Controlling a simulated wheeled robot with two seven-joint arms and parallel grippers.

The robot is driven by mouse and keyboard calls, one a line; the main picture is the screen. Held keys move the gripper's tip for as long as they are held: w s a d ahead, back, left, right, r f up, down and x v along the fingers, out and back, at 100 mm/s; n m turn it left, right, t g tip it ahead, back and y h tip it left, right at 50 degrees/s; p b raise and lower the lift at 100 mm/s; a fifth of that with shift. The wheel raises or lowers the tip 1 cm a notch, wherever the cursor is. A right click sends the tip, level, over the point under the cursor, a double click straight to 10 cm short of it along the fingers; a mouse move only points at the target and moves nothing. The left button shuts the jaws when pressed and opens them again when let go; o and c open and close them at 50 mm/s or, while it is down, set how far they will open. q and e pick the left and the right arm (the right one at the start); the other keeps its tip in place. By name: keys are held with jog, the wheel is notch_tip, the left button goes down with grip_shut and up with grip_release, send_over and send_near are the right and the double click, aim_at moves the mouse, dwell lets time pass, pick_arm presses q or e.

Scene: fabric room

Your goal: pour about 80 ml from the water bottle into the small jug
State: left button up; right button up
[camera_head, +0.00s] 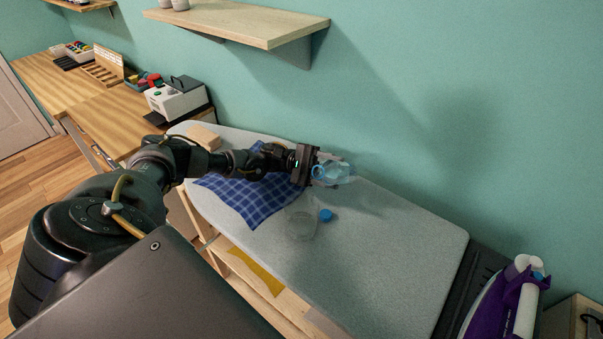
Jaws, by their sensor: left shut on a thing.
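My left gripper (314,166) is shut on the clear, bluish water bottle (334,174) above the far side of the ironing board. The bottle looks tilted, and the gripper hides part of it. I cannot tell its water level. The small jug (300,224) is transparent and stands on the board, nearer than the bottle and a little to its left. I cannot make out any water in it. A blue cap (326,215) lies on the board just right of the jug. My right gripper is out of view.
The grey ironing board (400,235) is clear to the right. A blue checked cloth (247,200) lies left of the jug. A wooden block (204,137) sits at the board's left end. A purple and white iron (505,300) stands at right. A wall shelf (240,22) hangs above.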

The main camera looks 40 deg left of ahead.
aim_at(332, 162)
pick_arm(q)
jog(key=r+n+p, duration=0.1)
jog(key=p, duration=0.1)
jog(key=s+r+n+p, duration=0.1)
jog(key=r+p, duration=0.1)
jog(key=s+r+n+t+p, duration=0.1)
jog(key=shift+r+n+y+p, duration=0.3)
jog(key=shift+n+y+p, duration=0.1)
jog(key=shift+n, duration=1.1)
jog(key=shift+f+n+t+y+p, duration=0.15)
jog(key=shift+n+t+y+p, duration=0.2)
jog(key=shift+n, duration=0.55)
jog(key=shift+f+n+y+b, duration=0.25)
jog(key=shift+f+n+b, duration=0.2)
jog(key=shift+f+n, duration=0.35)
jog(key=shift+r+n+p, duration=0.3)
jog(key=shift+r+p, duration=0.35)
jog(key=shift+p, duration=0.15)
jog(key=shift+s+r+n+y+p, duration=0.2)
jog(key=shift+r+n+y+p, duration=0.1)
jog(key=shift+r+n+p, duration=0.5)
jog(key=shift+f, duration=0.1)
